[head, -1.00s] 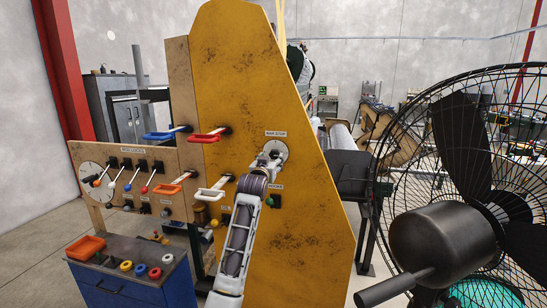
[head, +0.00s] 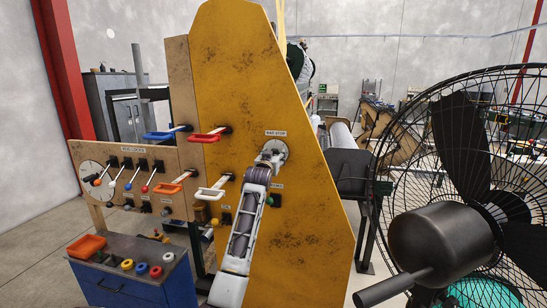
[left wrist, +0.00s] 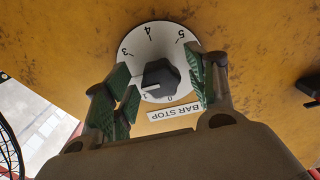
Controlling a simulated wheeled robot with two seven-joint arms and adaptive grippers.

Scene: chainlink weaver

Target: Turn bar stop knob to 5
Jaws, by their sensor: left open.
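The bar stop knob (left wrist: 162,78) is a dark faceted knob on a round white dial (left wrist: 152,38) in the left wrist view. The dial appears turned over in this view, with 3, 4 and 5 along its top and 0 at the bottom. The knob's white mark points left and slightly down, near the low numbers; a finger hides part of that side. My left gripper (left wrist: 164,86) is open, with green-padded fingers on either side of the knob. In the head view my left gripper (head: 268,159) covers much of the dial. My right gripper is not in view.
A yellow panel (head: 230,80) carries the dial, with red (head: 205,137) and white (head: 211,193) handles to its left. A green button (head: 273,200) sits below the dial, close to my arm. A large fan (head: 440,240) stands at the right.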

